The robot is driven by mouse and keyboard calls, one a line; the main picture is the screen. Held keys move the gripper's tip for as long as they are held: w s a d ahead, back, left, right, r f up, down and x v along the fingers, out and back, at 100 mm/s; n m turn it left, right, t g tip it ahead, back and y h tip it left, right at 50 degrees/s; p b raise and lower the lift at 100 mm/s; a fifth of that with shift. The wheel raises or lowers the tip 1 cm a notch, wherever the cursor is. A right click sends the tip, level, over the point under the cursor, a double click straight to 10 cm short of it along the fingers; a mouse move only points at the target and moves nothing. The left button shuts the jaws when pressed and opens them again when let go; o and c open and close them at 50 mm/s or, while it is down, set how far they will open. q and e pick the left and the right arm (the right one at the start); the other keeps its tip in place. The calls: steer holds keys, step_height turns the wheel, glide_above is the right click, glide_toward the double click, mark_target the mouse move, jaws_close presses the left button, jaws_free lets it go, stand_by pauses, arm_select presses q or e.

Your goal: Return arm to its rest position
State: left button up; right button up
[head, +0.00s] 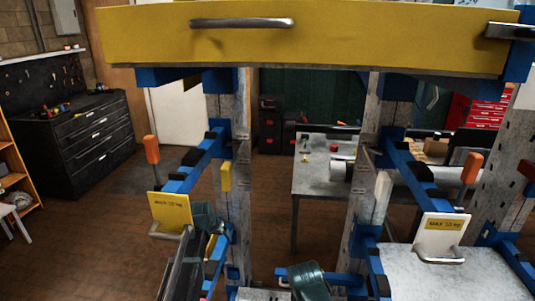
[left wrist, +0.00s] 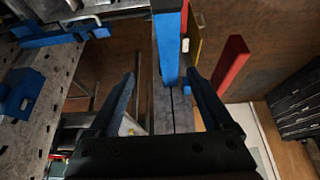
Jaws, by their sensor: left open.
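My left gripper (left wrist: 160,74) shows in the left wrist view with its two dark fingers spread apart and nothing held between them. Beyond the fingers are a blue bar (left wrist: 166,42) and a grey upright (left wrist: 172,108); I cannot tell how far they are from the fingertips. In the head view, dark parts of what appears to be my left arm show at the lower left, beside the left perforated grey upright (head: 238,200), partly hidden by blue brackets. My right gripper does not show in either view.
A yellow board (head: 350,42) with a metal handle (head: 243,22) spans the top. Blue arms with orange-topped posts (head: 152,149) and tags (head: 171,211) flank the uprights. A grey table (head: 310,180) stands behind. Open floor (head: 110,225) lies left, before black drawers (head: 95,140).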

arm_select(q)
steer(key=s+d+m+g, duration=0.1)
steer(key=s+d+g, duration=0.1)
steer(key=s+d, duration=0.4)
steer(key=s+d+f+m+g+y, duration=0.1)
steer(key=s+d, duration=0.6)
steer(key=s, duration=0.7)
steer(key=s+d+f+m+g, duration=0.1)
steer(key=s+d+g, duration=0.2)
steer(key=s+d, duration=0.3)
steer(key=s, duration=0.4)
steer(key=shift+s+d+f+y, duration=0.15)
steer(key=shift+s+f+y, duration=0.1)
steer(key=shift+y, duration=0.05)
